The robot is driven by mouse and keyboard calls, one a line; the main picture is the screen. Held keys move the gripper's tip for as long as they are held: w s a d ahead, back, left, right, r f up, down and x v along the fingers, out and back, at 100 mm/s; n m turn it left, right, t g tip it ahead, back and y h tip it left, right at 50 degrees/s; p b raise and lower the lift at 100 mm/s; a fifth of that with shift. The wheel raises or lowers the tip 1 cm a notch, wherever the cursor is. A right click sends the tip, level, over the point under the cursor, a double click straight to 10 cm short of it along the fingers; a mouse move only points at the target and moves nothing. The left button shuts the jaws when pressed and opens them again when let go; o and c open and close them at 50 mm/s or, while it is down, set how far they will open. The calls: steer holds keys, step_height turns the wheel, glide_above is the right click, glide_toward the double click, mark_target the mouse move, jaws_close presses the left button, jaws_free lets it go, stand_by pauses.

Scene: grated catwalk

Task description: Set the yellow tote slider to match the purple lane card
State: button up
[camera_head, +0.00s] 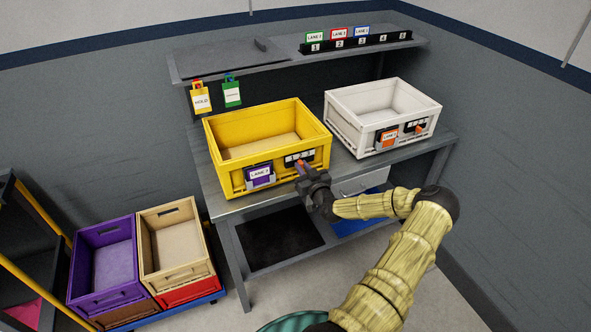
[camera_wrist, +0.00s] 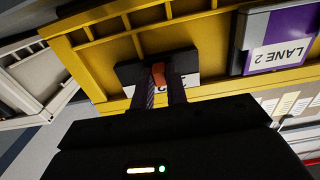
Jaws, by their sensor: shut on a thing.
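The yellow tote (camera_head: 228,172) stands on the grey bench, empty inside. A purple lane card (camera_head: 260,175) sits in a holder on its front; in the wrist view the purple card (camera_wrist: 292,38) reads "LANE 2", upside down. To its right is a dark slider plate with white number marks (camera_head: 291,160). The slider's orange knob (camera_wrist: 158,72) is between my fingers. My gripper (camera_head: 303,170) is shut on this knob at the tote's front. The fingers hide part of the number strip, so the slider's position cannot be read.
A white tote (camera_head: 350,133) with an orange card and its own slider stands to the right. The shelf above holds lane cards in a numbered rack (camera_head: 358,44). Hold tags (camera_head: 201,100) hang at the shelf's left.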

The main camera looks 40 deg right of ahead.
steer(key=shift+s+d, duration=0.1)
steer(key=shift+d, duration=0.1)
stand_by(0.6)
steer(key=o, duration=0.6)
steer(key=shift+c, duration=0.2)
steer(key=shift+s, duration=0.1)
steer(key=v, duration=0.6)
steer(key=shift+s, duration=0.4)
steer(key=shift+w+a, duration=0.1)
steer(key=shift+a, duration=0.05)
